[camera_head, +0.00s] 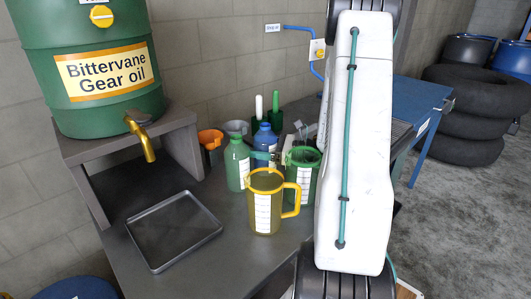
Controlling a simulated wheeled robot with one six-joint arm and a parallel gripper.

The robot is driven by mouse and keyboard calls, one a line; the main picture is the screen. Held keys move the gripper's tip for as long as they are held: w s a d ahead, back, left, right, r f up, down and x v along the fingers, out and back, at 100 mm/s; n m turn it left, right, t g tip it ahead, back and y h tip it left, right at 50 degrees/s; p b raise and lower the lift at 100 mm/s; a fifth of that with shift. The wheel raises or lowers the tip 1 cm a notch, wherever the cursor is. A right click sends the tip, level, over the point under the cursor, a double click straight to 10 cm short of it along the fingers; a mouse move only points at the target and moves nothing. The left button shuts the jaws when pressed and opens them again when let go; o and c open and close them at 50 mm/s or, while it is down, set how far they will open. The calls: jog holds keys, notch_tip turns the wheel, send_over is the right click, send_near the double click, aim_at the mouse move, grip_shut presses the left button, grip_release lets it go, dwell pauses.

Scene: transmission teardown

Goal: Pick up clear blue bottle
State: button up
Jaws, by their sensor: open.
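The clear blue bottle (265,139) stands on the grey bench, behind the yellow measuring jug and just right of a green bottle (237,163). Its lower part is hidden. My gripper (275,156) shows only in part, to the left of my large white arm link, close to the front of the blue bottle. It is open. I see nothing held in it, and I cannot tell whether it touches the bottle.
A yellow jug (265,205) and a green jug (303,175) stand close in front. An orange container (211,145) and a grey funnel (236,128) are behind left. A black tray (174,231) lies under the green oil drum's (93,75) brass tap. A blue table (412,97) stands right.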

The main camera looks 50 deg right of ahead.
jog(key=c, duration=0.7)
jog(key=shift+c, duration=0.2)
